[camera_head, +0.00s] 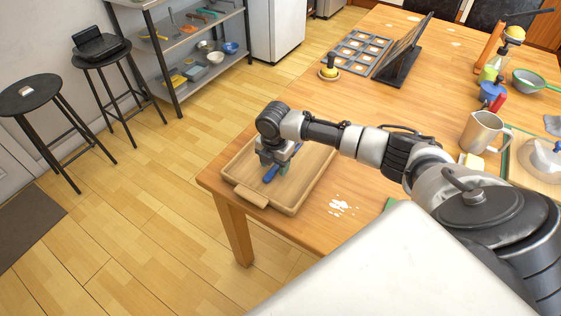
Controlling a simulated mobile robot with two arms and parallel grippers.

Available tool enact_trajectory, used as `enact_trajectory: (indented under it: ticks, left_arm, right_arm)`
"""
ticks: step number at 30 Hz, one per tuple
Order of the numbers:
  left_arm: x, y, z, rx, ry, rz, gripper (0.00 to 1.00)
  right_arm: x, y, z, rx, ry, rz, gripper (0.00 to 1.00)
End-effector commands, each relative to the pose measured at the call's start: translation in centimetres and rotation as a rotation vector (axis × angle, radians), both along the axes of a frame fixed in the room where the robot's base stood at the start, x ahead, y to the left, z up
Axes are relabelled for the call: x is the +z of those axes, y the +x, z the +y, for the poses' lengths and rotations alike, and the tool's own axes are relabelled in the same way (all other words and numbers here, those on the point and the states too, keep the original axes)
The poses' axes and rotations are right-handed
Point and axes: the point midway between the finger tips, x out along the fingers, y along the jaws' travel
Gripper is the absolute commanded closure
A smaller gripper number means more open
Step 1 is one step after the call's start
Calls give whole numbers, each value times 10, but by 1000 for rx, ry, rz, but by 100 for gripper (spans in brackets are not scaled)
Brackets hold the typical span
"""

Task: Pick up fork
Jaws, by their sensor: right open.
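My right arm reaches in from the right, and my right gripper (272,166) points down over the wooden tray (303,186) at the table's near left corner. The gripper is open. A blue, narrow handle-like piece (270,174) shows in the tray right at the fingertips. It may be the fork's handle, but its far end is hidden by the gripper, so I cannot tell its shape. I cannot tell whether the fingers touch it. My left gripper is not in view.
White spots (341,206) mark the table right of the tray. A metal pitcher (484,132), a green-rimmed strainer (529,80) and bottles stand at the right. A muffin-style tray (357,52) and a dark stand (402,57) are at the back. The table edge lies just left of the tray.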

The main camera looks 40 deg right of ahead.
Motion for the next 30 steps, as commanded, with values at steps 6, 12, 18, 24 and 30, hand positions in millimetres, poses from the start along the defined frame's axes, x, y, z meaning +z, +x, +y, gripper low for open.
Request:
enact_trajectory:
  ticks: [6, 12, 18, 24, 30]
  left_arm:
    - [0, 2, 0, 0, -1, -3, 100]
    - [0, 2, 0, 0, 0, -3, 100]
    - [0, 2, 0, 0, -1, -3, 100]
    - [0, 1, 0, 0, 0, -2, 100]
    - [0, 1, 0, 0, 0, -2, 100]
  right_arm:
    - [-9, 0, 0, 1, -1, -1, 47]
    - [-9, 0, 0, 1, -1, -1, 59]
    - [-8, 0, 0, 0, -1, 0, 90]
    - [-8, 0, 0, 0, -1, 0, 100]
    - [-4, 0, 0, 0, -1, -1, 100]
